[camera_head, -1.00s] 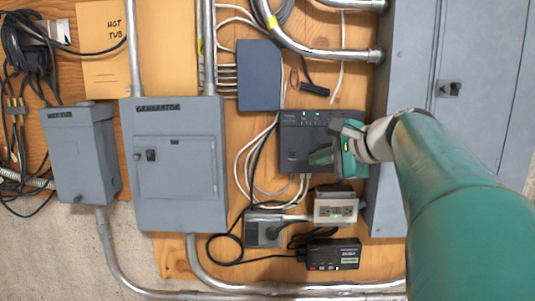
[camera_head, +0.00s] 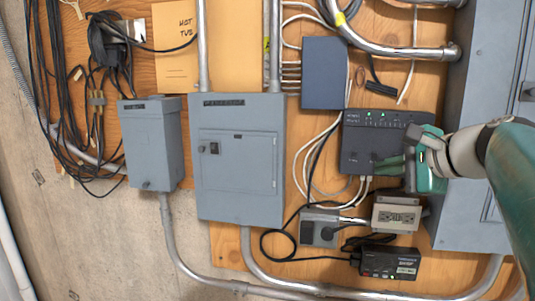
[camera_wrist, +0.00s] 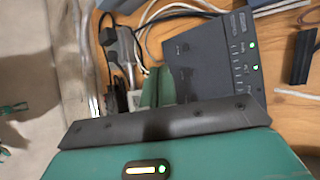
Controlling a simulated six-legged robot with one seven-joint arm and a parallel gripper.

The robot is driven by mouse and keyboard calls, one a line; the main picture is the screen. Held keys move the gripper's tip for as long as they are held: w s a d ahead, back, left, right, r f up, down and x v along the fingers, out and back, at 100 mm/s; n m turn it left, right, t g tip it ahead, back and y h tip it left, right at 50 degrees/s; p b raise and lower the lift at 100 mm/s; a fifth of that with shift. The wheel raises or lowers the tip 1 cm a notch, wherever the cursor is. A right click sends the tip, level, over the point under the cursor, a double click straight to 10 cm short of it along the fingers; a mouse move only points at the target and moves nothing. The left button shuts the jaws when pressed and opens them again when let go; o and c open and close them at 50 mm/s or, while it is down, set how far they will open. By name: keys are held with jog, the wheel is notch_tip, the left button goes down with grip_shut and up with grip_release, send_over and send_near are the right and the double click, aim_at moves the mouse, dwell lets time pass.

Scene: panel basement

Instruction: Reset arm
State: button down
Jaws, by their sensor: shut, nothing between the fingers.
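My teal gripper (camera_head: 390,164) is at the right of the head view, in front of the lower part of a dark router box (camera_head: 365,130) with green lights. Its fingers are together with nothing between them. In the wrist view the green fingers (camera_wrist: 158,88) lie side by side next to the router box (camera_wrist: 215,65). I cannot tell whether the fingers touch the box. Part of the box's lower right is hidden behind the gripper.
Grey boxes, one labelled generator (camera_head: 237,175) and a smaller one (camera_head: 150,160), hang at left. A grey cabinet (camera_head: 480,130) stands close at right. Below the gripper are an outlet box (camera_head: 397,214) and a black device (camera_head: 388,262). Loose cables hang around the router box.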

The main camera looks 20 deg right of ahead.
jog(key=a+f+n+g+y, duration=0.1)
jog(key=a+f+n+g, duration=0.4)
jog(key=a+f+n, duration=0.75)
jog(key=s+a+f+n+g+h, duration=0.1)
jog(key=s+a+f+n, duration=0.3)
jog(key=a+f, duration=0.3)
jog(key=s+a+f+n+g+h, duration=0.1)
jog(key=s+a+f+n, duration=0.3)
jog(key=a+f, duration=0.3)
jog(key=shift+s+f, duration=0.15)
jog(key=shift+f, duration=0.3)
